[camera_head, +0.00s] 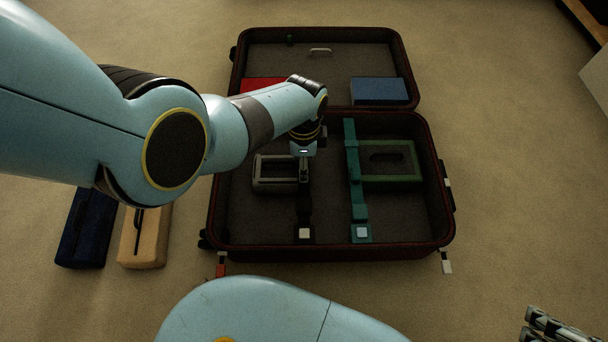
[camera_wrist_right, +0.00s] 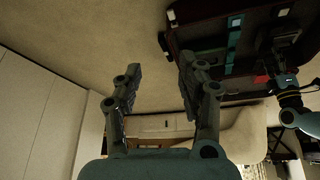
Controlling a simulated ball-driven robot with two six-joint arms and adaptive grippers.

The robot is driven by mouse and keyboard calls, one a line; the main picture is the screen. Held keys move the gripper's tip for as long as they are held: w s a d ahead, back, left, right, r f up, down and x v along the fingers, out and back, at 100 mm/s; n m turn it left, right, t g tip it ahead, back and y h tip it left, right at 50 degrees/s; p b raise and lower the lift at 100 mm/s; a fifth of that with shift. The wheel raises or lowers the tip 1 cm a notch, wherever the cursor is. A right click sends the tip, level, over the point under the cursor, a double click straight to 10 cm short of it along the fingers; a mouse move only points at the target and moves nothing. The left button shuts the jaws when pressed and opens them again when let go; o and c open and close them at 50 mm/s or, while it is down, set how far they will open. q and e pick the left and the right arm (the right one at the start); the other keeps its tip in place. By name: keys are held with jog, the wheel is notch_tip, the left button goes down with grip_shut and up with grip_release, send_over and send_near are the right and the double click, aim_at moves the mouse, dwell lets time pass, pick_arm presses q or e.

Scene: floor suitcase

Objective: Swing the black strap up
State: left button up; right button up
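The black strap (camera_head: 304,204) lies in the near half of the open suitcase (camera_head: 330,246), running toward the near wall and ending at a pale square buckle (camera_head: 305,233). Its far part is hidden under my left gripper (camera_head: 301,176). That gripper points down over the strap beside a grey frame-like item (camera_head: 262,173); its fingers are too small and dark to tell whether they touch or grip the strap. My right gripper (camera_head: 531,324) is at the lower right corner, well away from the suitcase. In the right wrist view it (camera_wrist_right: 160,72) is open and empty.
A teal strap (camera_head: 354,180) and a green item (camera_head: 415,165) lie to the right. The lid (camera_head: 408,50) holds a red item (camera_head: 262,84) and a blue item (camera_head: 379,90). Dark blue (camera_head: 86,228) and tan (camera_head: 145,237) cases lie on the floor at left.

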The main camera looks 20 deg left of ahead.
pick_arm(q)
notch_tip(320, 180, down, 2)
jog(key=shift+f+b, duration=0.25)
jog(key=shift+b, duration=0.5)
jog(key=shift+f+b, duration=0.6)
jog(key=shift+f, duration=0.15)
pick_arm(e)
jog(key=shift+w+f+t, duration=0.25)
jog(key=shift+f+t, duration=0.7)
jog(key=shift+f, duration=0.2)
jog(key=shift+w+f+t, duration=0.25)
jog(key=shift+f+t, duration=0.7)
jog(key=shift+f, duration=0.2)
pick_arm(q)
grip_shut()
